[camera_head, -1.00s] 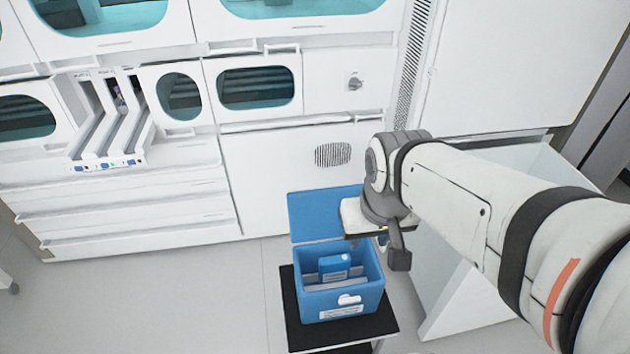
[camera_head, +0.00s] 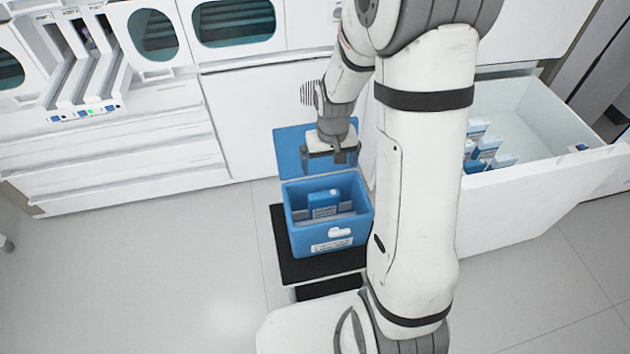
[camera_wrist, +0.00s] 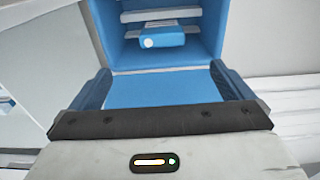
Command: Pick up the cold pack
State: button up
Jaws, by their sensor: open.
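A blue cold pack (camera_head: 323,204) with a pale label stands inside the open blue cooler box (camera_head: 332,240), between grey inserts. In the wrist view the pack (camera_wrist: 163,38) shows near the top, within the box walls. More blue packs (camera_head: 486,150) lie in the open white drawer at the right; I cannot tell which pack is meant. My gripper (camera_head: 333,158) is in front of the raised lid (camera_head: 290,150), behind and above the box opening. In the wrist view its fingers (camera_wrist: 162,85) are spread wide with nothing between them, apart from the pack.
The box sits on a black-topped stand (camera_head: 297,268). The open drawer (camera_head: 555,190) juts out at the right, beside my arm. White cabinets (camera_head: 110,165) line the back wall. The floor (camera_head: 130,280) at the left is clear.

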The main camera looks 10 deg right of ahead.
aim_at(324, 194)
jog(key=shift+g, duration=0.4)
jog(key=w+f, duration=0.1)
jog(key=f, duration=0.8)
jog(key=w+f, duration=0.1)
jog(key=f, duration=0.4)
jog(key=shift+w+f, duration=0.3)
jog(key=shift+w, duration=0.05)
notch_tip(324, 194, down, 6)
jog(key=shift+a+r, duration=0.15)
jog(key=shift+r, duration=0.05)
jog(key=c, duration=0.9)
